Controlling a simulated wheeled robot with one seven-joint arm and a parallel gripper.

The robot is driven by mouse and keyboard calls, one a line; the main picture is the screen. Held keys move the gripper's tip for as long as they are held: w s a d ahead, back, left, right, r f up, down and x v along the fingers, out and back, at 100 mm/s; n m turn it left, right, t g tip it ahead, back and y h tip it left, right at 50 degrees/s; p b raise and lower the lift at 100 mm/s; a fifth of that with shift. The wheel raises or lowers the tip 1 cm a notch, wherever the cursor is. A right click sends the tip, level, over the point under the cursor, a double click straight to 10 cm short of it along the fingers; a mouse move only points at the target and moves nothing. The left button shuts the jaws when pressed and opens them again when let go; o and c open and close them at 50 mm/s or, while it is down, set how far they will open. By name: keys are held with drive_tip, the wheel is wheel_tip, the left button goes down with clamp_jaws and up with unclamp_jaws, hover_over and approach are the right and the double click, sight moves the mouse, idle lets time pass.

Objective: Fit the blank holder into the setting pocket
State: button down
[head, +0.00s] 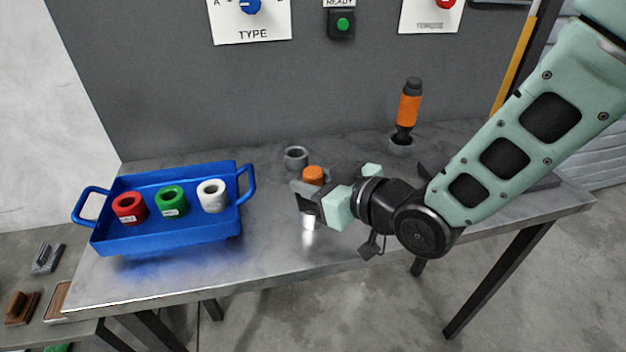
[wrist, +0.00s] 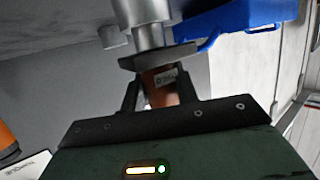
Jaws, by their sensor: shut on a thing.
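My gripper (head: 318,191) is shut on a holder with an orange end (head: 313,174), held above the front middle of the table. In the wrist view, the jaws (wrist: 162,92) close around its orange-brown labelled body (wrist: 165,76). Beyond the jaws are a grey flange and a shiny metal shaft (wrist: 148,35). An empty-looking grey ring socket (head: 296,157) stands on the table just behind the held holder, apart from it. It also shows in the wrist view (wrist: 112,37). A second orange-and-black holder (head: 409,106) stands slightly tilted in another grey ring socket (head: 401,147). I cannot tell which socket is the setting pocket.
A blue tray (head: 190,238) on the left holds a red ring (head: 129,208), a green ring (head: 171,201) and a white ring (head: 212,195). The grey panel (head: 340,80) rises behind the table (head: 265,250). The table's front middle is bare.

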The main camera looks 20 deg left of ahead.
drive_tip(key=shift+f+b, duration=0.8)
drive_tip(key=shift+f, duration=0.1)
drive_tip(key=c, duration=1)
unclamp_jaws()
drive_tip(key=shift+o, duration=0.2)
